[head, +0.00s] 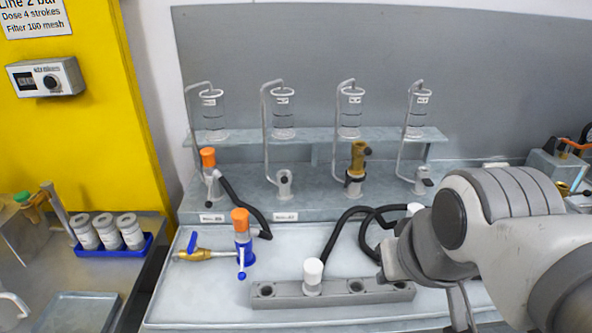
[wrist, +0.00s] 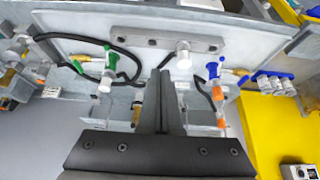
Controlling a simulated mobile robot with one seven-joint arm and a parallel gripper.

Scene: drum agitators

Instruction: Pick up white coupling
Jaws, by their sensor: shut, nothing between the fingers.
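A white coupling (head: 313,272) stands upright in a hole of a grey block (head: 378,291) at the front of the bench. It also shows in the wrist view (wrist: 183,57), just beyond and right of my fingertips. A second white-topped part (head: 414,209) shows behind my arm in the head view, mostly hidden. My gripper (wrist: 166,74) is shut and empty in the wrist view. It appears apart from the coupling. In the head view my arm covers the right side, and the fingertips are not clear.
Clear cylinders (head: 283,112) stand on the rear shelf (head: 315,136). A blue tray (head: 90,246) holds white canisters at left.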

